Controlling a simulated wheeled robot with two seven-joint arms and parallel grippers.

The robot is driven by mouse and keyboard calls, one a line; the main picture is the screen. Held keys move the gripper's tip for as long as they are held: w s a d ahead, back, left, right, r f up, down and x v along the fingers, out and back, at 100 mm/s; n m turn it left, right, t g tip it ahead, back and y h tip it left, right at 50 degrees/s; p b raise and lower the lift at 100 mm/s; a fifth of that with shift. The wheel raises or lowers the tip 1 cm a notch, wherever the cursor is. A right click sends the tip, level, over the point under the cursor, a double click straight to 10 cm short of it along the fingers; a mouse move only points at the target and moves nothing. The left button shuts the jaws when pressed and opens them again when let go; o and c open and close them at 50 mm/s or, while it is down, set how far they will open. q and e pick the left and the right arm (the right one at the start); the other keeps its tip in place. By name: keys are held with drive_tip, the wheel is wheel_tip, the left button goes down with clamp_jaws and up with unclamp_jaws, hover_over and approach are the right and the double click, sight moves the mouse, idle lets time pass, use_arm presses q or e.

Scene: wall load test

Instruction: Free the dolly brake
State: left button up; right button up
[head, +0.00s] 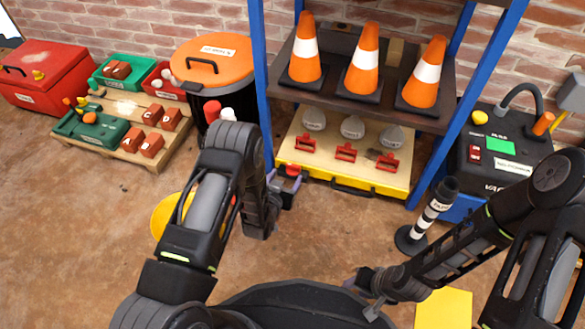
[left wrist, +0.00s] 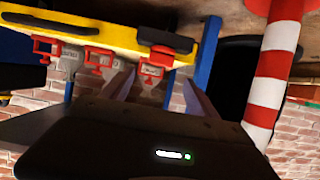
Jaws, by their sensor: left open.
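A low platform with a yellow front edge (head: 400,188), likely the dolly, stands under the shelf. A small red and black part (head: 292,170), possibly its brake, shows at its front left. In the left wrist view a black bar with red beside it (left wrist: 165,37) lies against the yellow edge, beyond the fingertips. My left gripper (head: 281,190) is close to this red part, open; its two fingers (left wrist: 160,90) stand apart with nothing clearly between them. Contact cannot be told. My right gripper (head: 364,295) is low in front, its fingers apart, empty.
Grey weights and red brackets (head: 346,152) sit on the platform. Blue shelf posts (head: 262,90) flank it; cones (head: 365,60) stand above. A striped post (head: 430,215) stands right, an orange-lidded bin (head: 213,60) left. Brown floor (head: 90,240) at left is clear.

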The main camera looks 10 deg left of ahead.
sight(293, 165)
use_arm(q)
drive_tip(key=shift+w+f, duration=0.1)
drive_tip(key=b+x, duration=0.3)
drive_tip(key=x, duration=0.3)
drive_tip(key=shift+w+f+b, duration=0.15)
drive_tip(key=shift+f+b, duration=0.1)
drive_tip(key=shift+b, duration=0.05)
drive_tip(key=shift+w+f, duration=0.1)
drive_tip(key=shift+w, duration=0.45)
drive_tip(key=c, duration=1.4)
